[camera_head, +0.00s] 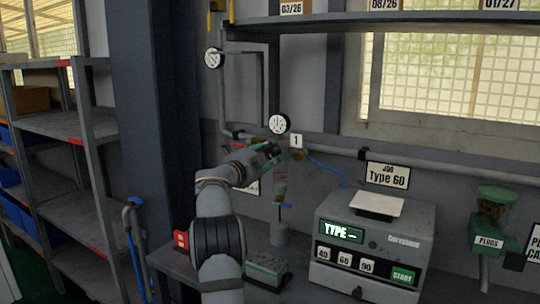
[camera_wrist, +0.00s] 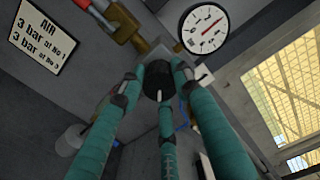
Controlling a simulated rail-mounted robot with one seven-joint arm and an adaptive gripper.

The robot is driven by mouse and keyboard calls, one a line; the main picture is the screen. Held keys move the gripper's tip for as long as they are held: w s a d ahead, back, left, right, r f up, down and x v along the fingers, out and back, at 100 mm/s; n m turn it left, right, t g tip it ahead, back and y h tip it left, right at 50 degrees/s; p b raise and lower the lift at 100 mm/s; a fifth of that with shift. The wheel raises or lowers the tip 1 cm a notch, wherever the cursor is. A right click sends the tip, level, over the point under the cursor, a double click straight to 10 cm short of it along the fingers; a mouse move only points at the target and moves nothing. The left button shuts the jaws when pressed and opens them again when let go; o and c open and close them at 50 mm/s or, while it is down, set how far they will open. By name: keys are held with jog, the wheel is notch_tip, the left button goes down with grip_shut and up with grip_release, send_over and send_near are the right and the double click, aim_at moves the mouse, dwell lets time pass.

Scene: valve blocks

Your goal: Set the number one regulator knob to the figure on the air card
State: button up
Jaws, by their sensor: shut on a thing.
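My gripper (camera_wrist: 157,88) has teal fingers closed around the knob. In the head view my gripper (camera_head: 270,151) is at the wall pipe beside the label "1" (camera_head: 296,141) and hides the knob. The gauge (camera_wrist: 206,30) is a white dial with a red needle; its exact reading is unclear. It also shows above my gripper in the head view (camera_head: 279,124). The air card (camera_wrist: 48,32) reads "AIR, 3 bar at No 1"; its last figure is unclear.
A second gauge (camera_head: 213,58) is higher on the wall.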

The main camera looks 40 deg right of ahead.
dwell(0.3)
jog(key=o, duration=1.1)
jog(key=shift+o, duration=0.2)
jog(key=v, duration=1.2)
jog(key=x, duration=1.2)
